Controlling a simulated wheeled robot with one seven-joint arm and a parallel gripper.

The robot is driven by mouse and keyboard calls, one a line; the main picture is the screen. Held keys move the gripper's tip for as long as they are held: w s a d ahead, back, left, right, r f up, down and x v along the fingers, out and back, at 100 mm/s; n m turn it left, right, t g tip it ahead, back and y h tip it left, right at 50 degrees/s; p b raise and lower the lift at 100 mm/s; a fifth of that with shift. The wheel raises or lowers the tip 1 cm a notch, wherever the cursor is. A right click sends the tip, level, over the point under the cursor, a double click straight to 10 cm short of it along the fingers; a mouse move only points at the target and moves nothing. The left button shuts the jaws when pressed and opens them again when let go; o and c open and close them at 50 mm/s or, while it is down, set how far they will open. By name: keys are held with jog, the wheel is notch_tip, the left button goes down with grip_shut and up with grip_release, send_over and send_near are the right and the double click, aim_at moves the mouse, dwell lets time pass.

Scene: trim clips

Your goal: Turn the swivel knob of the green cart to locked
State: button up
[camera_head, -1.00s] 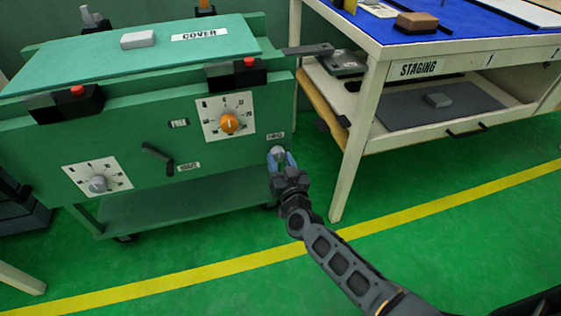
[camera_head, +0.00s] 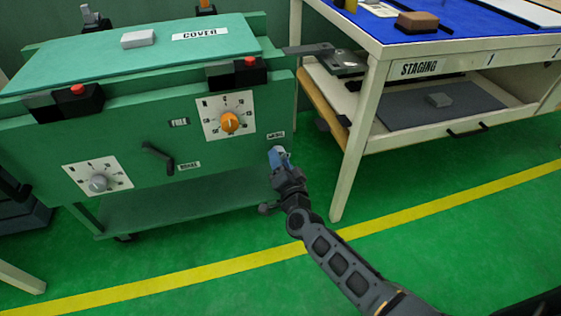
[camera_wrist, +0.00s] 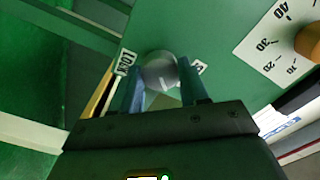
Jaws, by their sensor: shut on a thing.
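The green cart (camera_head: 140,130) stands at the left with its front panel facing me. Its swivel knob, a round grey knob (camera_wrist: 160,68), sits low on the right part of the panel, seen clearly in the wrist view. My gripper (camera_head: 278,155) is at that knob, and its two blue fingers (camera_wrist: 160,88) are shut on the knob's sides. A white label reading LOCK (camera_wrist: 126,62) is left of the knob in the wrist view. Another label at the right is partly hidden by a finger. In the head view my gripper mostly hides the knob.
An orange knob (camera_head: 229,122) and a grey dial knob (camera_head: 98,183) sit on the same panel, with a dark handle (camera_head: 158,157) between them. The staging table (camera_head: 378,95) stands close on the right. Green floor is open in front.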

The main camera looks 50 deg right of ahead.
jog(key=m+b, duration=0.2)
jog(key=m, duration=0.7)
jog(key=shift+m, duration=0.4)
dwell(0.4)
jog(key=o, duration=1.1)
jog(key=shift+c, duration=0.2)
jog(key=p+v, duration=0.1)
jog(key=v, duration=0.7)
jog(key=shift+w, duration=0.1)
